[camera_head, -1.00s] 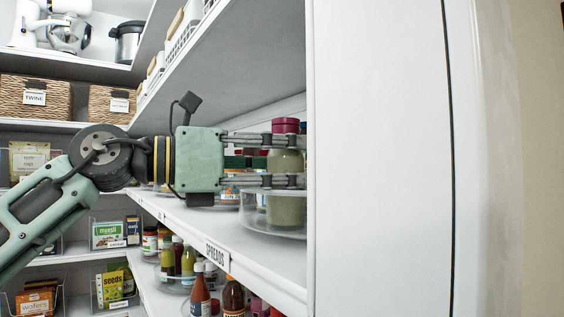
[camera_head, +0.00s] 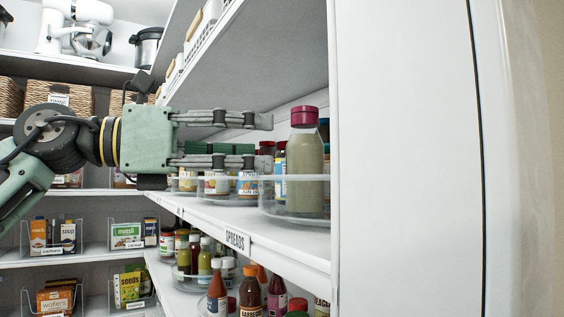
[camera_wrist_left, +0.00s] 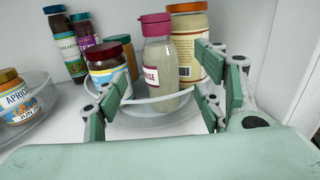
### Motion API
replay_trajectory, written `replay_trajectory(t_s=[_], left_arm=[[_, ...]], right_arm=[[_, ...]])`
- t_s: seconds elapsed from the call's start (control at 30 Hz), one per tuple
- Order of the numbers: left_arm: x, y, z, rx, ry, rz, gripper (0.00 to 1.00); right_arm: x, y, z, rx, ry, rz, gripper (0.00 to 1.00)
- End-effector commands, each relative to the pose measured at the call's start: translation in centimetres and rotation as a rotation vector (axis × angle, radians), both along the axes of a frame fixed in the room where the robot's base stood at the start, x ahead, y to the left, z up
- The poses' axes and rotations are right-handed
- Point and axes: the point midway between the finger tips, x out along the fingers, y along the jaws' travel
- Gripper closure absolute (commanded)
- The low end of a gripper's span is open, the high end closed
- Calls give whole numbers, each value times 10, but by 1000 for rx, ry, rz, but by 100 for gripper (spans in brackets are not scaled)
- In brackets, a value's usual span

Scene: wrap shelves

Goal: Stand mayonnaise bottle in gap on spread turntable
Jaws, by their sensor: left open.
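The mayonnaise bottle (camera_head: 305,170), pale with a dark pink cap, stands upright on the clear-rimmed spread turntable (camera_head: 292,214) near the right end of the shelf. My right gripper is not in view.
Another turntable with an apricot jar (camera_wrist_left: 17,95) stands to the left on the same shelf. A white side panel (camera_head: 400,150) closes off the right. The shelf front carries a SPREADS label (camera_head: 237,240); sauce bottles (camera_head: 250,290) stand below. Another shelf is overhead.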

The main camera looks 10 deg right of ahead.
Motion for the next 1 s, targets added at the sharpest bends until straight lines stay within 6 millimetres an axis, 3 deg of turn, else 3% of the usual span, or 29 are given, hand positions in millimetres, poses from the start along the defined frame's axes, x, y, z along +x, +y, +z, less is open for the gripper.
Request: replay_trajectory(t_s=[0.1, 0.3, 1.0], left_arm=[[-3, 19, -2, -1, -1, 2, 37], [-7, 34, 0, 0, -1, 0, 37], [-7, 35, 0, 0, -1, 0, 37]], right_arm=[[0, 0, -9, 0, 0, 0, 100], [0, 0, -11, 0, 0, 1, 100], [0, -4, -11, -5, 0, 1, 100]])
